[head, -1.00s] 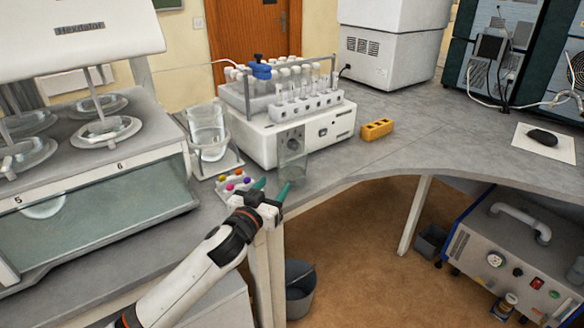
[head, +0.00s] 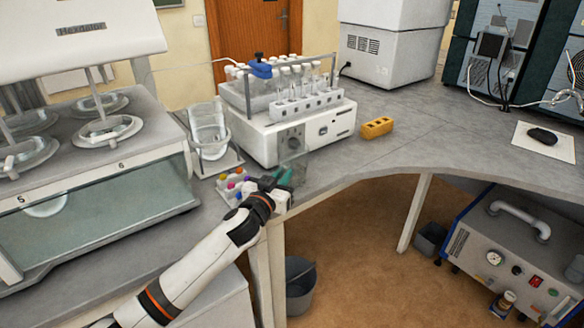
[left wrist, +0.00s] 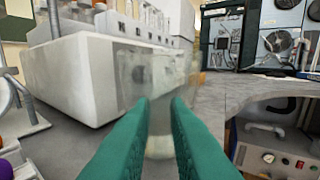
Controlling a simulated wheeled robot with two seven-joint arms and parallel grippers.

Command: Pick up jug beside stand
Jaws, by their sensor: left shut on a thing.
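A clear glass jug (head: 298,161) stands near the front edge of the bench, just in front of the white tube machine. It is faint and see-through. My left gripper (head: 284,177) reaches it from the front left, and its green fingers are shut on the jug. In the left wrist view the jug (left wrist: 150,72) shows between and beyond the two fingers (left wrist: 161,108). Whether its base touches the bench is hard to tell. My right gripper is not in view.
A larger clear vessel (head: 209,140) stands on a small plate at left, near coloured-capped vials (head: 231,183). The white tube machine (head: 300,132) is close behind the jug. A yellow block (head: 377,127) lies at right. The bench's front edge is close.

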